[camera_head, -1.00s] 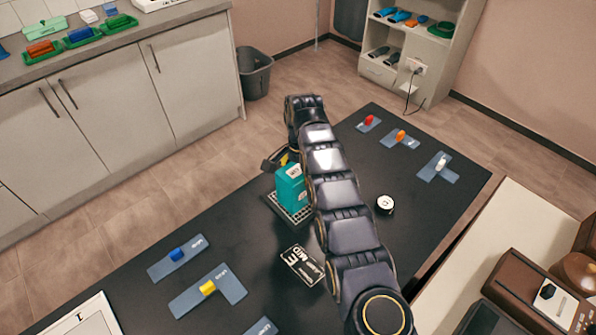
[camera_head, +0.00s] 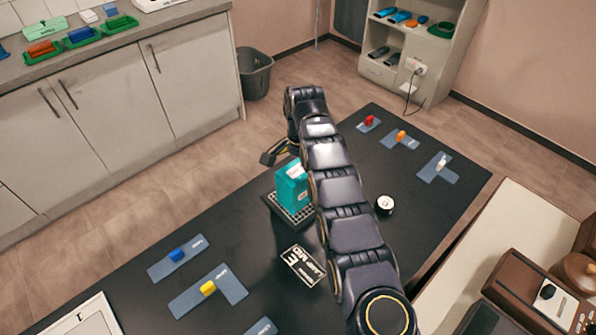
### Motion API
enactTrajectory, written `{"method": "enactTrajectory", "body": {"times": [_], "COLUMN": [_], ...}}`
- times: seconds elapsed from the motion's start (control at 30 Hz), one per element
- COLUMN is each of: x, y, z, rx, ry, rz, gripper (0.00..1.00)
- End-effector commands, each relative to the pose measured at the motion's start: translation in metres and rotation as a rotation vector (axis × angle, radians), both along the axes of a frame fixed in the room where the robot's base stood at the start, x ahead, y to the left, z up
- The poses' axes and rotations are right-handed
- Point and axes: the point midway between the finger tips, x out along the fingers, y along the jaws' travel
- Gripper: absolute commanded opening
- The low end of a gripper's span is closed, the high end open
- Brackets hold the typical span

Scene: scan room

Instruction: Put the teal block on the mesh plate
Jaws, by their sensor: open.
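The teal block (camera_head: 291,188) stands upright on the mesh plate (camera_head: 293,217), a dark plate with a light grid, on the black table. My arm passes just right of the block and hides part of the plate's right side. My gripper (camera_head: 274,156) is just behind and above the block, partly hidden by the arm. It is open, and it appears apart from the block.
A black label card (camera_head: 302,266) lies in front of the plate. A small white-topped round item (camera_head: 384,205) sits right of my arm. Blue-grey mats with yellow (camera_head: 208,288), blue (camera_head: 177,254), red (camera_head: 369,121), orange (camera_head: 401,136) and white (camera_head: 442,162) pieces lie around the table.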

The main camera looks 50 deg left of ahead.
Motion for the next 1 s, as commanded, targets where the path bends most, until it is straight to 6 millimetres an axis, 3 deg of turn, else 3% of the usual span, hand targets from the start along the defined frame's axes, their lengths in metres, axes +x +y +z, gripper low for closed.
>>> {"method": "enactTrajectory", "body": {"times": [0.17, 0.3, 0.73, 0.87, 1.0], "x": [0.001, 0.001, 0.005, 0.029, 0.061], "y": [0.001, 0.001, -0.005, -0.031, -0.089], "z": [0.035, 0.048, 0.061, 0.084, 0.127], "rx": [0.005, 0.004, -0.002, -0.014, -0.037], "ry": [-0.003, -0.002, -0.002, -0.006, -0.007], "rz": [-0.001, -0.001, -0.004, -0.009, -0.018], "gripper": [1.0, 1.0, 1.0, 1.0, 1.0]}}
